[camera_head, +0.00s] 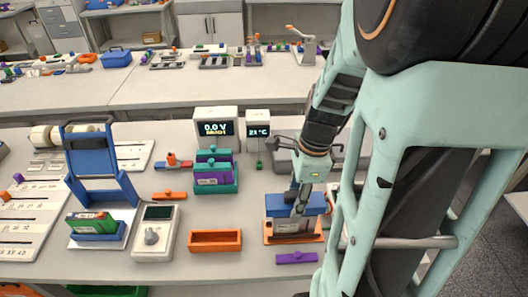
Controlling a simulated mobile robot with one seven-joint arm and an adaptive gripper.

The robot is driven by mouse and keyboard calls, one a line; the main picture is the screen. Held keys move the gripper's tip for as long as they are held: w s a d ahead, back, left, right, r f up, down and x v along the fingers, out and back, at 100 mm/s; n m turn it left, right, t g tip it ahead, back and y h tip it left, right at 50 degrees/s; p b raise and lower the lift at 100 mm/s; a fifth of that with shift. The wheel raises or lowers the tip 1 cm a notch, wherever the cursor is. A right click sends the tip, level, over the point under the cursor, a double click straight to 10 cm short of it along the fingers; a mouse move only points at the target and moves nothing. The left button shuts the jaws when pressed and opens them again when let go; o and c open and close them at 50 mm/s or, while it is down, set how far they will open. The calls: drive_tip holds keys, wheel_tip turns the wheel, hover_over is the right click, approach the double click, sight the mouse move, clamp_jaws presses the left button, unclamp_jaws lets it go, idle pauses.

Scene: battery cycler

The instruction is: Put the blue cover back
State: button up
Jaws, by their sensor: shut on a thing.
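A blue cover (281,205) sits at the top of a grey block on an orange base (272,237), near the front of the table. Whether it is fully seated on the block or slightly above it cannot be told. My gripper (302,208) points down onto the cover from above, with its jaws shut on it. The fingers and wrist hide part of the cover's middle and right side.
An empty orange tray (215,241) lies to the left, and a purple bar (297,258) lies in front. Teal and purple blocks (213,178) and a voltage display (216,125) stand behind. A grey meter (157,240) and a blue frame (101,168) stand further left.

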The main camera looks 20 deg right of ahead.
drive_tip(key=w+d+f+b, duration=0.1)
drive_tip(key=w+f+b, duration=0.1)
drive_tip(key=w, duration=0.1)
drive_tip(key=w+d+f+b, duration=0.1)
drive_tip(key=w+f, duration=0.2)
drive_tip(key=w+d+f+b, duration=0.1)
drive_tip(key=w+f+b, duration=0.1)
drive_tip(key=w, duration=0.1)
drive_tip(key=shift+w+d+f+b, duration=0.1)
drive_tip(key=shift+w+f+b, duration=0.15)
drive_tip(key=shift+b, duration=0.1)
drive_tip(key=shift+w+d+f, duration=0.15)
drive_tip(key=shift+w+f, duration=0.2)
drive_tip(key=shift+w, duration=0.1)
drive_tip(key=f+b, duration=0.3)
drive_tip(key=shift+w+d+f, duration=0.1)
drive_tip(key=shift+w+f, duration=0.05)
drive_tip(key=shift+w, duration=0.25)
drive_tip(key=shift+f, duration=0.3)
drive_tip(key=shift+f+b, duration=0.2)
drive_tip(key=shift+b, duration=0.15)
drive_tip(key=o, duration=1.3)
drive_tip(key=shift+c, duration=0.2)
